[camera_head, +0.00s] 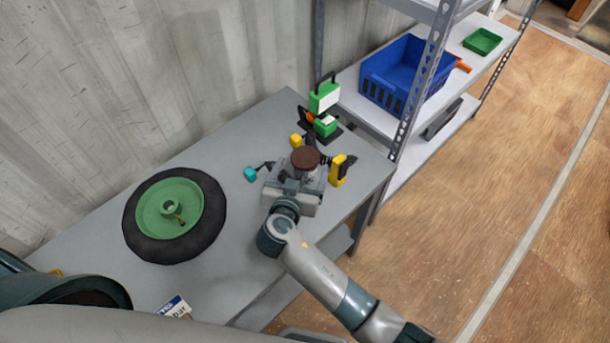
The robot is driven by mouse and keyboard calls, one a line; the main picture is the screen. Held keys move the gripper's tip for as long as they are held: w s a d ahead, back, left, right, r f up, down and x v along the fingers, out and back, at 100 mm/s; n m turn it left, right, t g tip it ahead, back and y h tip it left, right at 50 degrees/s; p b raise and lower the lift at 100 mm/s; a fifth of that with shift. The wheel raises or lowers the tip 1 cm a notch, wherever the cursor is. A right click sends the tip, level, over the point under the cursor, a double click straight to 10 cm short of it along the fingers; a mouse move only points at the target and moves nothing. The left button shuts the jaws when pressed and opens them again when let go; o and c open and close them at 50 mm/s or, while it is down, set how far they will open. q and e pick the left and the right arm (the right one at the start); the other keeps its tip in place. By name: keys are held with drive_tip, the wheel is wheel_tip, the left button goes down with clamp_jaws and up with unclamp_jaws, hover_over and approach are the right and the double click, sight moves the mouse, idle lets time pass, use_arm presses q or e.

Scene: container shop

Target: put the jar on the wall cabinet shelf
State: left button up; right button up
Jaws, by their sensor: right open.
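What looks like the jar, with a round brown lid (305,156), stands on the grey workbench (245,240) near its right end. Its body is mostly hidden by my right gripper. My right gripper (303,172) is open and right at the jar, on its near side. I cannot tell whether the fingers touch it. My left gripper is not in view. I see no wall cabinet that I can make out.
A wheel with a green hub (152,217) lies at the bench's left. Yellow-handled tools (339,170), a teal-handled one (250,174) and a green device (324,97) crowd the jar. A metal rack with a blue crate (375,87) and green tray (482,41) stands right; the floor is clear.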

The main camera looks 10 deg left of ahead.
sight(304, 159)
drive_tip(key=shift+w+f, duration=0.15)
drive_tip(key=shift+w, duration=0.35)
drive_tip(key=shift+b+x, duration=0.75)
drive_tip(key=shift+x, duration=1.85)
drive_tip(key=shift+a+f, duration=0.1)
drive_tip(key=shift+a, duration=0.05)
drive_tip(key=c, duration=1.9)
